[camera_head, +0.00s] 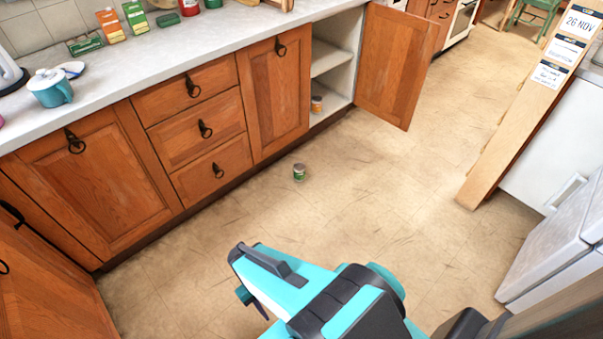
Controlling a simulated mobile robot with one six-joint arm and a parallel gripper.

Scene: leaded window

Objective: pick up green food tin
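A small green food tin (299,172) with a pale lid stands upright on the beige floor, in front of the wooden cabinets. It is clear of other objects. My teal and dark grey arm reaches in from the bottom of the picture. My gripper (252,300) shows only in part below the arm, nearer the camera than the tin and well apart from it. The arm covers much of the gripper, so its opening is not clear.
An open cabinet door (397,64) juts out over the floor. Another tin (317,103) stands on the cabinet's low shelf. The counter (130,78) holds a teal teapot (51,90) and boxes. A wooden board with date labels (520,125) stands at right.

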